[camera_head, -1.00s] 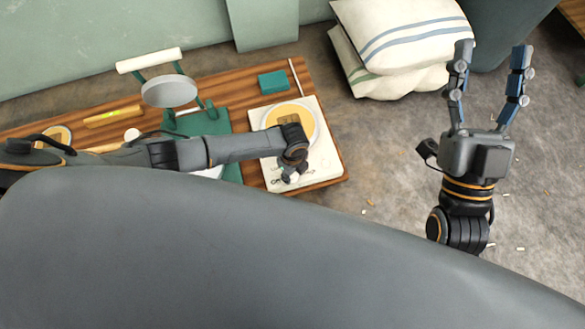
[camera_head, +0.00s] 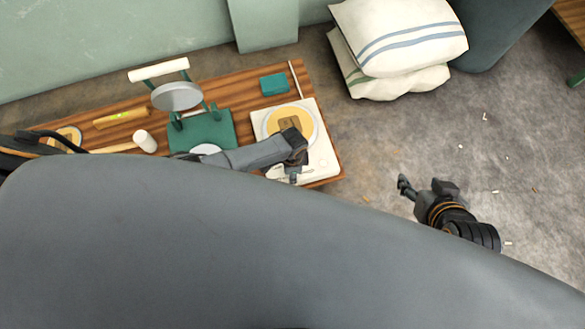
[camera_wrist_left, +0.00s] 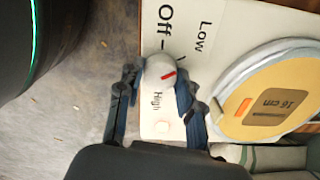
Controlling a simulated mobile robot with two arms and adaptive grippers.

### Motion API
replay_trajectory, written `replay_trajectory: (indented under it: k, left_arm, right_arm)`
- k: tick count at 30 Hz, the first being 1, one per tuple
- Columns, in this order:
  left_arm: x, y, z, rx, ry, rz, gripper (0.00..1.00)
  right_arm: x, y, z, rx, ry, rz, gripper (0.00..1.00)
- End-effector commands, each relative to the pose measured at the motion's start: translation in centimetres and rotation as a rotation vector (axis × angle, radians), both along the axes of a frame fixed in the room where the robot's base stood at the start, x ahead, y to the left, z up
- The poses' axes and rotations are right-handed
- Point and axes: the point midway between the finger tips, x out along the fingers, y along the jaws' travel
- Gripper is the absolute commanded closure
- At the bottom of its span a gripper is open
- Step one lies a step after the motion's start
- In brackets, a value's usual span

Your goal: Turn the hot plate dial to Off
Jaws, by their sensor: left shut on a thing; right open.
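The hot plate (camera_head: 318,172) is a white unit with a round cream-yellow top at the right end of the wooden bench. In the left wrist view its white panel (camera_wrist_left: 228,18) carries the words Off, Low and High. The round pale dial (camera_wrist_left: 153,68) has a short red mark slanting toward the Low side, not at Off. My left gripper (camera_wrist_left: 158,82) is shut on the dial, a dark finger on either side. In the head view my left gripper (camera_head: 292,170) hides the dial. My right gripper (camera_head: 410,190) is open and empty, above the floor, right of the bench.
The bench (camera_head: 240,88) also holds a green stand (camera_head: 215,128) with a grey disc, a teal block (camera_head: 274,84), a white cylinder (camera_head: 145,141) and a yellow level (camera_head: 120,118). Striped cushions (camera_head: 400,50) lie behind. The floor at right is mostly clear.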

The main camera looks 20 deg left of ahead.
Motion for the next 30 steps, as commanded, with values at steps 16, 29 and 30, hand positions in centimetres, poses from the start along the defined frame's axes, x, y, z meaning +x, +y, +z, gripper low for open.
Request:
replay_trajectory:
  k: [16, 29, 30]
  left_arm:
    - [-0.3, 0.1, 0.0, 0.005, 0.008, 0.52, 0.95]
    - [-0.3, 0.1, -0.1, 0.006, 0.006, 0.859, 0.95]
    - [-0.3, 0.1, -0.1, 0.006, 0.006, 0.88, 0.95]
  right_arm:
    - [-8.1, -2.5, -1.9, -0.082, 0.395, -0.031, 0.41]
    - [-8.1, -2.5, -1.0, -0.082, 0.393, -0.031, 0.41]
    - [-8.1, -2.5, -1.0, -0.082, 0.393, -0.031, 0.41]
